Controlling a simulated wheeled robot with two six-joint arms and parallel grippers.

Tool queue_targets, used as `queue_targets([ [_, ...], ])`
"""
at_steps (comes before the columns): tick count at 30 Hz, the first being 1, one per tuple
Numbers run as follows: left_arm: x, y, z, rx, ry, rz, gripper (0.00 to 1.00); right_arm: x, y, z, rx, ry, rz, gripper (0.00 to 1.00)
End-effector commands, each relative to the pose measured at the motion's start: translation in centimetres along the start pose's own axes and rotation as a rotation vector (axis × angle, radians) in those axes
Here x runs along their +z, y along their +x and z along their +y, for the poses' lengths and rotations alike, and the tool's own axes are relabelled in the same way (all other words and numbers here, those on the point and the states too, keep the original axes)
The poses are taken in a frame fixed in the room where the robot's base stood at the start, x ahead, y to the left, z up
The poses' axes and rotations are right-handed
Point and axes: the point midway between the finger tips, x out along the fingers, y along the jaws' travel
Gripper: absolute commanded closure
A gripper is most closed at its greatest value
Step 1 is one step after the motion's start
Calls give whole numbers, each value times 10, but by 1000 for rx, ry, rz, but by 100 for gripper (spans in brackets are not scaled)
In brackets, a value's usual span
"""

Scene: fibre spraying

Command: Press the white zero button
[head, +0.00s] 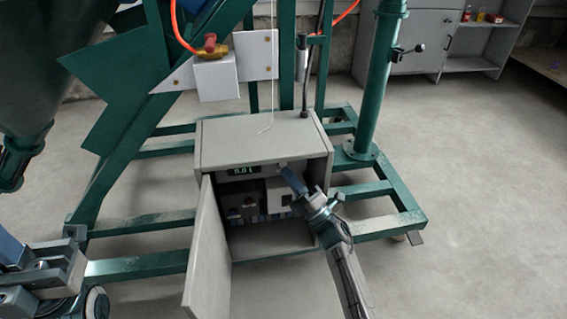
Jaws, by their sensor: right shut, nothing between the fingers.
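A grey control box (262,135) stands on the green frame with its door (207,255) swung open to the left. Inside, at the top, is a small dark display (242,171) with pale digits that I cannot read surely. My right gripper (284,168) is shut and empty. Its tip is at the upper part of the box opening, just right of the display. The white zero button cannot be made out; the gripper may cover it, and I cannot tell whether the tip touches it. Part of my left arm, with its gripper (40,275), shows at the lower left, far from the box.
Modules (240,205) and a row of small blue parts sit inside the box. Green beams (140,265) surround its base, and a green post (375,90) rises behind on the right. A cabinet (430,40) stands at the back. The floor at right is clear.

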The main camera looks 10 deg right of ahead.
Motion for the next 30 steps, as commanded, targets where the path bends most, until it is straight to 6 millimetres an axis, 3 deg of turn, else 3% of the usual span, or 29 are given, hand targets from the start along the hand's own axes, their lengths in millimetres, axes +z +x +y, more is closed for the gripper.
queue_targets([
  [11,0,2,0,0,0,0,100,-2,-2,3,0,0,0,100],
  [30,0,20,0,0,0,0,100,-26,-36,26,1,0,0,100],
])
